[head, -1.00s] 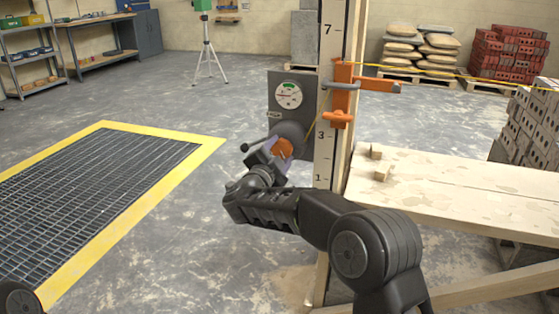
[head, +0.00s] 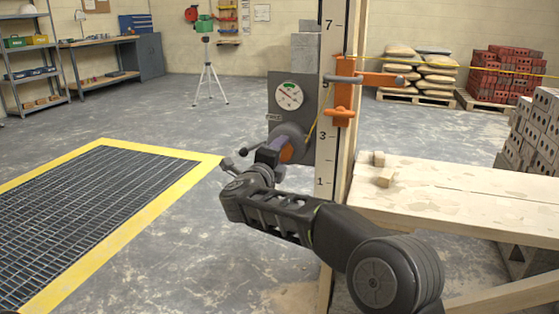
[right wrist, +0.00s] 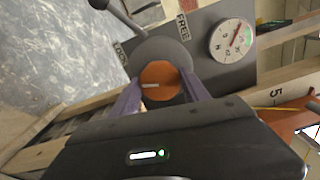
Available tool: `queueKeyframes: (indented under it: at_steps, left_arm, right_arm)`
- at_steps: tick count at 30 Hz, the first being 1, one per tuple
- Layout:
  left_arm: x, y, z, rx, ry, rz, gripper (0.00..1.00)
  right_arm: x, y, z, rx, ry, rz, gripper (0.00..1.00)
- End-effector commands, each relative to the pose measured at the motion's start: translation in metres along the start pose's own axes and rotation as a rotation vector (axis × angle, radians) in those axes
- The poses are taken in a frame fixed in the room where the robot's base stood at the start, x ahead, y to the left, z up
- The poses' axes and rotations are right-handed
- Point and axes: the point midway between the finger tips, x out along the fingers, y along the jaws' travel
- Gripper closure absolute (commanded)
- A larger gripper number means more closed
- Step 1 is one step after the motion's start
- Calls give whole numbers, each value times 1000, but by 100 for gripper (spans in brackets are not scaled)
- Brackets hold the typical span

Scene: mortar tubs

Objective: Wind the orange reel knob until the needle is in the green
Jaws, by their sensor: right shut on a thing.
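The orange reel knob (head: 286,154) sits on a round grey drum (right wrist: 162,52) low on a grey plate fixed to the wooden post. My right gripper (right wrist: 160,88) is shut on the knob (right wrist: 160,80), with a purple finger on either side. In the head view, my right gripper (head: 272,152) partly hides the knob. The dial gauge (head: 289,95) is on the plate above the drum, with a green band at its top. It also shows in the right wrist view (right wrist: 231,40). Its red needle lies at a slant; I cannot tell surely whether its tip is in the green.
A dark lever (right wrist: 122,18) sticks out from the drum near the LOCK and FREE labels. An orange clamp (head: 343,90) with a yellow line is on the numbered post (head: 327,160). A plank bench (head: 460,195) with small wood blocks stands to the right.

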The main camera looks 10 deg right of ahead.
Motion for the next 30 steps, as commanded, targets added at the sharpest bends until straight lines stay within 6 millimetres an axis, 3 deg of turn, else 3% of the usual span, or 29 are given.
queueKeyframes:
  at_steps: [17,18,25,30]
  left_arm:
    - [4,-1,0,0,3,0,0]
    - [4,-1,0,0,3,0,0]
    - [4,-1,0,0,2,0,0]
    - [4,-1,0,0,2,0,0]
  right_arm:
    - [0,2,0,45,0,4,87]
    - [0,2,0,45,0,4,44]
    - [0,1,0,44,0,2,25]
    - [0,0,0,44,0,1,24]
